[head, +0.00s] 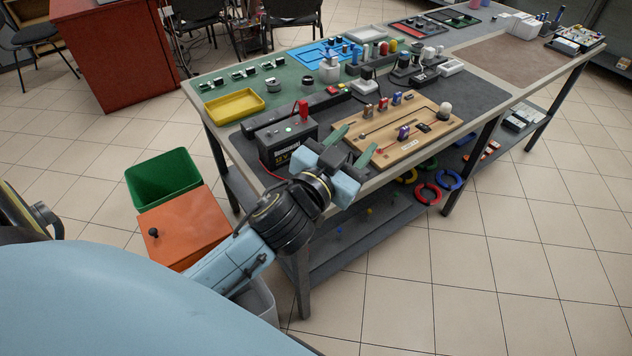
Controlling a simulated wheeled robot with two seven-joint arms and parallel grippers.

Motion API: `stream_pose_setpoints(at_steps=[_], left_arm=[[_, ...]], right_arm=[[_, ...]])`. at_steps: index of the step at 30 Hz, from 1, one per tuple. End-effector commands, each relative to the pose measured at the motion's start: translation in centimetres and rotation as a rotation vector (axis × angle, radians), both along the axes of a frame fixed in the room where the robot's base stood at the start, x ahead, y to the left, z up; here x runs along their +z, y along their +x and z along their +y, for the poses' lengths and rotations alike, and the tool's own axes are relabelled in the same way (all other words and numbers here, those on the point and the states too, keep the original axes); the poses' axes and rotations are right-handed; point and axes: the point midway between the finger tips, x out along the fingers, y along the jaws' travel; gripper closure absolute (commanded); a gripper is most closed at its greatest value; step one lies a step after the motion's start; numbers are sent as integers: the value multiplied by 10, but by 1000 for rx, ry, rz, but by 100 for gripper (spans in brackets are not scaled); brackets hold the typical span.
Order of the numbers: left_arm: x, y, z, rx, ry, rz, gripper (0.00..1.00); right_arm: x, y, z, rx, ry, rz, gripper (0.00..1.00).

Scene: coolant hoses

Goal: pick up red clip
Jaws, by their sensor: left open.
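A wooden board (420,138) lies on the dark mat at the table's near side. My right gripper is not in view.
A black battery (288,142) with a red part on top stands left of the board, close to my left gripper. A yellow tray (234,105) is further left. A white-knobbed post (444,111) rises at the board's right. Colored rings (428,193) lie on the lower shelf.

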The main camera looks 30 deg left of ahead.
Motion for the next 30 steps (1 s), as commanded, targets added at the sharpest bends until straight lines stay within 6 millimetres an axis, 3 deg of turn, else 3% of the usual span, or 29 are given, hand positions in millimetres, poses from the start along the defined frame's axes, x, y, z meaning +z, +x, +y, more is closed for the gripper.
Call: stream_pose_setpoints(at_steps=[1,4,6,9,13,17,20,24,27,30], left_arm=[[22,9,-12,-59,23,-101,56],[62,16,-45,-224,79,-303,56],[84,14,-73,-373,138,-426,56],[97,5,-112,-612,248,-546,56],[83,-10,-150,-938,436,-581,56],[43,-17,-161,-1236,666,-462,56],[4,-13,-144,-1410,859,-265,56],[-40,3,-85,-1530,1111,146,56],[-54,15,-29,-1512,1242,469,56],[-55,22,22,-1441,1316,750,56]], right_arm=[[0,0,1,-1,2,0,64],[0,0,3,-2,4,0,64],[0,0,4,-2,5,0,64],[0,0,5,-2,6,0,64],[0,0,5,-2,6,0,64],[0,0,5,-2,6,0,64],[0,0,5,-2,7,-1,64],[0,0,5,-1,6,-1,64],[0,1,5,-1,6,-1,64],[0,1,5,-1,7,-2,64]])
